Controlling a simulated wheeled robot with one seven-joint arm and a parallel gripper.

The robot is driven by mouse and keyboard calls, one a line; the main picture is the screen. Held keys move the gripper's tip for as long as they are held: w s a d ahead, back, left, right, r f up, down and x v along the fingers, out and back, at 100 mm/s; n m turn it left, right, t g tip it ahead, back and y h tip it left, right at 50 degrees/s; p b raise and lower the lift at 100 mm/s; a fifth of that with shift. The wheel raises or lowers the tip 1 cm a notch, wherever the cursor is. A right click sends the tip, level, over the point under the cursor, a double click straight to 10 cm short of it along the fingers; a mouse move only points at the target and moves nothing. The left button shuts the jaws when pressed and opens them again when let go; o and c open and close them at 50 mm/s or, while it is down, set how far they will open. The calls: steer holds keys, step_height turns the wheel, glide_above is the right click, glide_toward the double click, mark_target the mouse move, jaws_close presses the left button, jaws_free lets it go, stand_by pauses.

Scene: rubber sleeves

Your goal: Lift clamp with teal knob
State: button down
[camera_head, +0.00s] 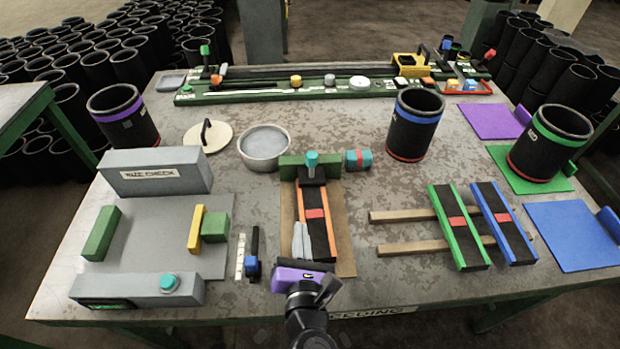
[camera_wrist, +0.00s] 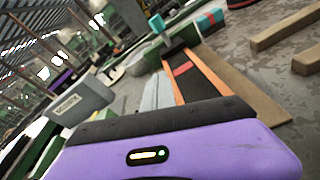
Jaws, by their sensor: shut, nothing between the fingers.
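The clamp's teal knob (camera_head: 312,159) stands upright on a black block (camera_head: 312,178) in front of a green bar (camera_head: 283,168). The clamp sits at the far end of an orange-edged black strip (camera_head: 316,226) with a red band. In the wrist view the teal knob (camera_wrist: 157,23) is at upper centre, with the strip (camera_wrist: 205,75) running toward me. My gripper (camera_head: 301,226), purple with grey fingers, is over the near left part of the strip, well short of the clamp. Its fingers (camera_wrist: 158,85) are shut and empty. The strip's near end is hidden behind it.
A grey fixture (camera_head: 150,172) stands left and a lidless grey pot (camera_head: 264,143) behind left. A teal and red roll (camera_head: 357,159) lies right of the clamp. Green-edged (camera_head: 459,226) and blue-edged strips (camera_head: 503,222) rest on wooden bars at right. Black sleeves (camera_head: 415,125) stand farther back.

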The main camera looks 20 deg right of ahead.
steer(key=shift+d+r+n+h, duration=0.35)
steer(key=shift+d+n+h, duration=0.45)
steer(key=shift+n, duration=0.3)
glide_toward(310, 168)
steer(key=f, duration=0.1)
steer(key=w+f, duration=0.1)
steer(key=f, duration=0.1)
steer(key=shift+w+d+f+p, duration=0.1)
steer(key=shift+w+d+p, duration=0.25)
steer(key=shift+w+d+r+p, duration=0.2)
steer(key=shift+w+d+r, duration=0.15)
steer(key=shift+w, duration=0.2)
steer(key=shift+w+d+r+p, duration=0.25)
steer(key=shift+w+r, duration=0.15)
steer(key=shift+w, duration=0.2)
steer(key=shift+w+d+r+p, duration=0.25)
steer(key=shift+w+r, duration=0.1)
steer(key=shift+w, duration=0.2)
steer(key=shift+a+r, duration=0.1)
